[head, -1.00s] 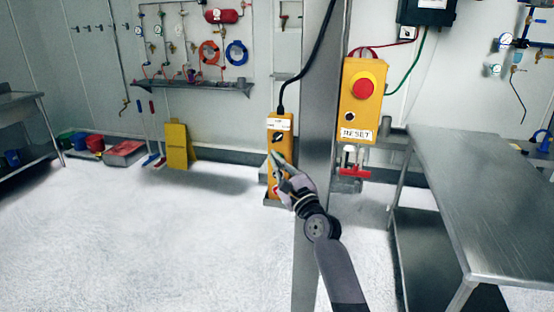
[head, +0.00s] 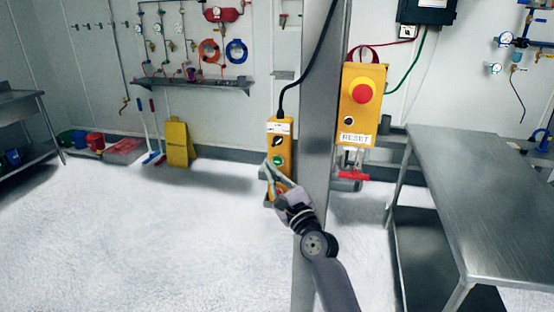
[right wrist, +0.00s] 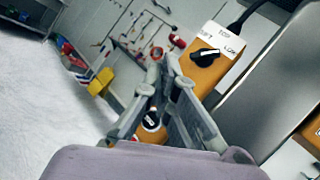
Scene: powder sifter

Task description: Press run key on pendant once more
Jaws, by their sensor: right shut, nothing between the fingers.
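The yellow-orange pendant (head: 279,135) hangs upright on a black cable beside the grey post. It has a black selector knob near its top, a green key (head: 277,160) in the middle and a red button low down. My right gripper (head: 267,166) is shut and empty, its tips at the left side of the pendant, near the green key's height. I cannot tell whether they touch it. The right wrist view shows the pendant (right wrist: 203,77) with its selector knob behind the fingers (right wrist: 164,67); a dark round control (right wrist: 151,121) shows between them. My left gripper is not in view.
The grey post (head: 318,130) stands just right of the pendant. A yellow box (head: 375,107) with a red stop button and RESET label is mounted on it. A steel table (head: 470,190) stands at the right. The floor at left is free.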

